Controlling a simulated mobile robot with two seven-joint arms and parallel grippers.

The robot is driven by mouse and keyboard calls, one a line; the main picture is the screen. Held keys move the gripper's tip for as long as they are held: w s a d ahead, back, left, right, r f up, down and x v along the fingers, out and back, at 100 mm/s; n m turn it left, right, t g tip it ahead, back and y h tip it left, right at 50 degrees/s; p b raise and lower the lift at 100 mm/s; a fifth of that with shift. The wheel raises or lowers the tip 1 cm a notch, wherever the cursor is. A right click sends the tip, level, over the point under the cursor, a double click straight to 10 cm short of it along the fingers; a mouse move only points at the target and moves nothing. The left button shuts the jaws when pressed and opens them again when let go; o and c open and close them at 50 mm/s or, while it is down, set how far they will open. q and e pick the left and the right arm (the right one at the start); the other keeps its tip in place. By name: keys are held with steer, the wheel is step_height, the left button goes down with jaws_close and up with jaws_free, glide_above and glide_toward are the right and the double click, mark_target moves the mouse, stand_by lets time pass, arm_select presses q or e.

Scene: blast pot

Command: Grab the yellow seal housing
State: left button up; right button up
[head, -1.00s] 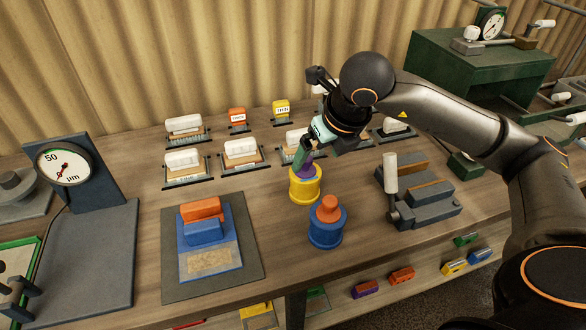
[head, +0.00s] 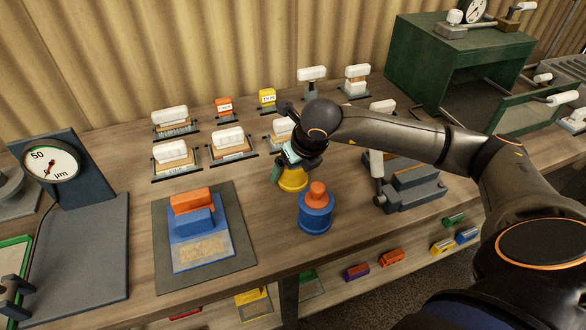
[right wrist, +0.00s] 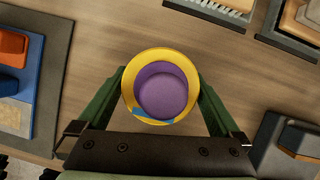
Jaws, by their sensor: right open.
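The yellow seal housing (head: 293,180) stands on the table, partly hidden by my right arm in the head view. In the right wrist view the yellow seal housing (right wrist: 133,96) appears from above as a yellow ring with a purple round piece (right wrist: 163,97) inside it. My right gripper (right wrist: 160,88) is open, with one green finger on each side of the housing. I cannot tell whether the fingers touch it. In the head view the right gripper (head: 278,170) is mostly behind its own wrist. My left gripper is not in view.
A blue housing with an orange top (head: 316,208) stands just in front of the yellow one. A grey clamp fixture (head: 412,190) is to the right. A grey mat (head: 240,250) with blue and orange blocks lies left. White-handled brushes (head: 170,118) stand behind.

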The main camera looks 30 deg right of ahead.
steer(key=shift+c, duration=0.4)
steer(key=c, duration=1.1)
steer(key=shift+c, duration=0.2)
